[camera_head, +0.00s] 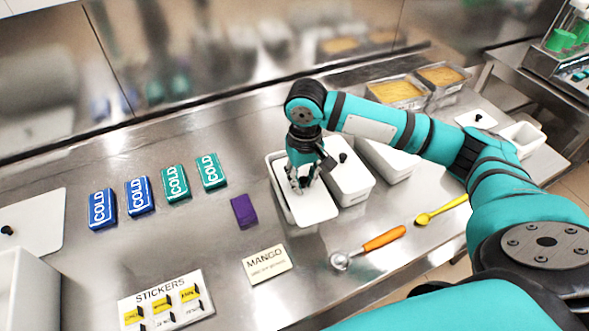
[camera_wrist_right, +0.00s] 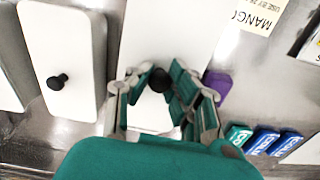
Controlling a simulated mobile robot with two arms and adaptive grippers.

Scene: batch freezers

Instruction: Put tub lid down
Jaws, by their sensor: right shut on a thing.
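The white tub lid (camera_head: 312,207) is held by its black knob in my right gripper (camera_head: 303,184). In the right wrist view the knob (camera_wrist_right: 157,86) sits between the fingers of my right gripper (camera_wrist_right: 158,88), with the white lid (camera_wrist_right: 165,35) beyond. The lid is over the front part of an open white tub (camera_head: 275,166) and is offset from its rim. I cannot tell whether the lid touches the tub or the counter. My left gripper is not in view.
A lidded white tub (camera_head: 349,184) stands close on the right. A purple block (camera_head: 244,211) lies left of the lid. A MANGO card (camera_head: 267,265), an orange-handled scoop (camera_head: 372,245) and several COLD packs (camera_head: 174,183) lie on the steel counter.

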